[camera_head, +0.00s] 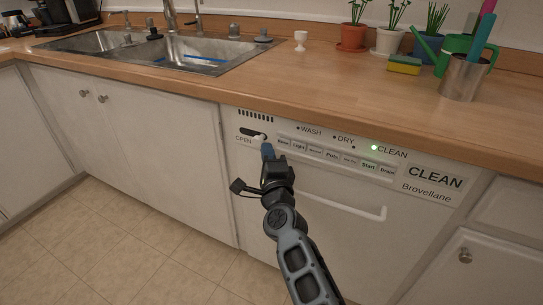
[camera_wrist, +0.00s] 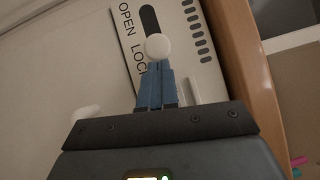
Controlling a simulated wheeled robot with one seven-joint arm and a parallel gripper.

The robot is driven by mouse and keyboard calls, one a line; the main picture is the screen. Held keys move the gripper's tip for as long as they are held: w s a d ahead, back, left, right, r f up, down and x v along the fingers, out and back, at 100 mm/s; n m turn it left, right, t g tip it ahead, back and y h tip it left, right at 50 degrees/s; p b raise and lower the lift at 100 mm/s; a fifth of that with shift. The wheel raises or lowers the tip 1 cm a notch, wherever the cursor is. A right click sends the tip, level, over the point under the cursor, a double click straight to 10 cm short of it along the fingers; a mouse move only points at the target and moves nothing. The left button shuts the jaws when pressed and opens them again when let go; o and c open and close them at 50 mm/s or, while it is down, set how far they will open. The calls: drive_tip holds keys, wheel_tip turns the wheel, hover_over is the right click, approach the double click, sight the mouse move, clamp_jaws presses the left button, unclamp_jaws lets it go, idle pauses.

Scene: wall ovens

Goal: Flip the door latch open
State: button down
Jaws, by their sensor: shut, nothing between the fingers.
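The door latch is a round white knob (camera_head: 259,138) in a short black slot at the upper left of the white dishwasher panel. In the wrist view the knob (camera_wrist: 157,46) sits at the end of the slot by the word LOCK, with OPEN printed beyond it. My gripper (camera_head: 267,148) is at the panel, just below and right of the knob. Its blue fingers are together and empty, and they show in the wrist view (camera_wrist: 156,80) pointing at the knob. I cannot tell whether the fingertips touch it. LOCK is partly hidden by the fingers.
The dishwasher door (camera_head: 337,240) is closed, with a white bar handle (camera_head: 345,204) lower right of my gripper. A wooden countertop (camera_head: 310,95) juts out just above the panel. A cabinet (camera_head: 150,140) stands left. The tiled floor (camera_head: 110,245) is clear.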

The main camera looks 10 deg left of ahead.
drive_tip(key=a, duration=0.2)
drive_tip(key=w+a+b, duration=0.1)
drive_tip(key=a, duration=0.1)
drive_tip(key=w+a, duration=0.1)
drive_tip(key=a, duration=0.1)
drive_tip(key=shift+w+b, duration=0.1)
drive_tip(key=shift+b, duration=0.3)
drive_tip(key=shift+a+r, duration=0.1)
